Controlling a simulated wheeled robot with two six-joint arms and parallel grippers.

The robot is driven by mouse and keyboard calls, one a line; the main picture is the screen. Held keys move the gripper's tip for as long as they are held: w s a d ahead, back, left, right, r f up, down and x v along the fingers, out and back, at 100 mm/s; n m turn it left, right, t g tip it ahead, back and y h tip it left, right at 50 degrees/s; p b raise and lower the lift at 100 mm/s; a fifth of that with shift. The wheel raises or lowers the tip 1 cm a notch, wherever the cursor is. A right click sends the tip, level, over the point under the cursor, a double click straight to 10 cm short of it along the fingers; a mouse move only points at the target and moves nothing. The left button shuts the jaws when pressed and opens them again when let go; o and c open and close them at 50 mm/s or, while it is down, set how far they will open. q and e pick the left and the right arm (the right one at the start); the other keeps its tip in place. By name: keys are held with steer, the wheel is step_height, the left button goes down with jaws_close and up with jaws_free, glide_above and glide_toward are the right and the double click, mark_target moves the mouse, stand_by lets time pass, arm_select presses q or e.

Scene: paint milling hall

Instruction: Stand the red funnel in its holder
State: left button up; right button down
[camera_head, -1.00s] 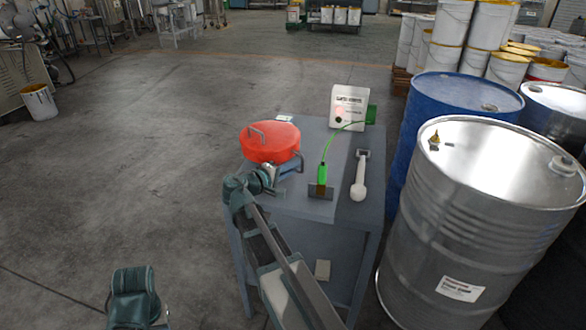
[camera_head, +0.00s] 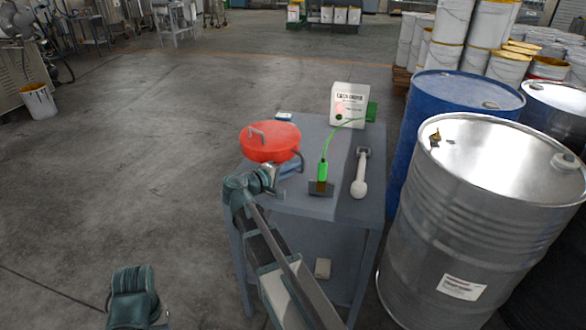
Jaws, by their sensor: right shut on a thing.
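The red funnel (camera_head: 270,143) is at the back left of the grey-blue table, its wide round body showing. My right gripper (camera_head: 272,180) is shut on it from below, on the near side. The grip point and the funnel's lower part are mostly hidden by the gripper and the bowl. A grey-blue piece (camera_head: 290,171), perhaps part of the holder, shows just under the funnel's right side. I cannot tell whether the funnel is seated in it. Part of my left arm shows at the lower left, its gripper out of view.
A silver drum (camera_head: 480,225) and a blue drum (camera_head: 455,95) stand close on the right.

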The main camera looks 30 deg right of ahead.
steer(key=shift+f+b, duration=0.4)
steer(key=shift+f, duration=0.05)
steer(key=c, duration=0.8)
jaws_free()
steer(key=p+v, duration=0.3)
steer(key=v, duration=1.1)
steer(key=shift+p+v, duration=0.4)
steer(key=shift+v, duration=2.05)
steer(key=shift+s, duration=0.1)
steer(key=p+v, duration=0.1)
steer(key=v, duration=0.4)
steer(key=shift+f, duration=0.15)
